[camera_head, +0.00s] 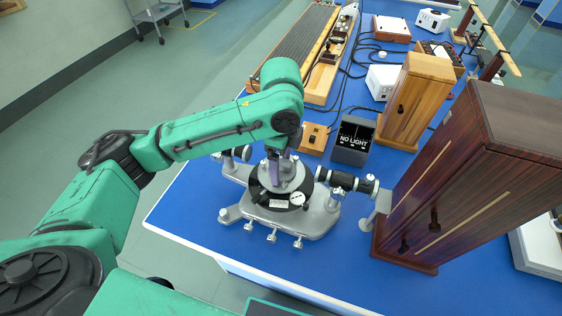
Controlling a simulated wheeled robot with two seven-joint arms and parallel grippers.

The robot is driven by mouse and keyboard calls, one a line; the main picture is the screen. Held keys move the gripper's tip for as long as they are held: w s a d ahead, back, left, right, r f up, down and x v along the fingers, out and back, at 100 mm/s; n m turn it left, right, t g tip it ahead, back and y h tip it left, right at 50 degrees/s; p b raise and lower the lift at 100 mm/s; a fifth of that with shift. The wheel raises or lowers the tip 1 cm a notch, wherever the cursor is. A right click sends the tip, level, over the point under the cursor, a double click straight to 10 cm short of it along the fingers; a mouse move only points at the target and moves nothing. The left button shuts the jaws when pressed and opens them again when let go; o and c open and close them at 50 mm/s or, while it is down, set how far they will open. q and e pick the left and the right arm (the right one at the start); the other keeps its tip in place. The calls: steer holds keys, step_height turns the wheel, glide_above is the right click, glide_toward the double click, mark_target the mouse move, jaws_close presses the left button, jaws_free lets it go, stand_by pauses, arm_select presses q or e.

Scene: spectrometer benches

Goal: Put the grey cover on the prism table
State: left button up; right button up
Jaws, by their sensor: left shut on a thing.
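The spectrometer (318,222) stands on the blue bench, with a black round disc and silver base feet. Its prism table is at the centre, mostly hidden under the grey cover and my gripper. The grey cover (291,181) appears as a pale grey round piece over the middle of the disc. My left gripper (279,163) points down over this centre and is shut on the grey cover. I cannot tell whether the cover rests on the prism table or hangs just above it. My right gripper is not in view.
The telescope tube (348,181) juts right of the disc, near a tall dark wooden cabinet (450,185). Behind stand a "NO LIGHT" box (353,140), a small wooden box (313,139) and a lighter wooden cabinet (415,100). The blue bench (190,205) is clear at front left.

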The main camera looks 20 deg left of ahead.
mark_target(282, 163)
arm_select(q)
steer(key=shift+w, duration=0.15)
steer(key=o, duration=1.2)
steer(key=shift+c, duration=0.2)
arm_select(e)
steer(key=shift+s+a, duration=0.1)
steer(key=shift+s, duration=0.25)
arm_select(q)
steer(key=shift+r, duration=0.3)
step_height(282, 163, up, 11)
steer(key=p, duration=0.1)
steer(key=shift+r, duration=0.2)
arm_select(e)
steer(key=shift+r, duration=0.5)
